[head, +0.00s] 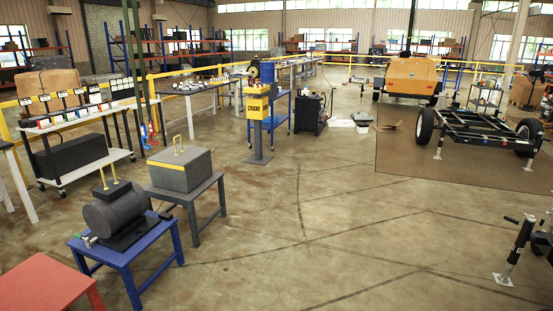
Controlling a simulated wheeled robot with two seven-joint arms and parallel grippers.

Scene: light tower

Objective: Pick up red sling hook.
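A small red hook-like item (151,129) shows at the left of the head view, near the foot of a green column. It appears to be the red sling hook, but it is too small to make out its shape or what holds it. A similar blue item (144,139) is close beside it on the left. Neither of my grippers is in view, and nothing is seen touching the red item.
A grey block (180,170) on a grey table and a dark cylindrical machine (115,208) on a blue table (125,258) stand at front left. A red table (45,285) is nearer. A yellow CRANE post (258,107) stands behind. The middle floor is open; a trailer frame (480,128) is right.

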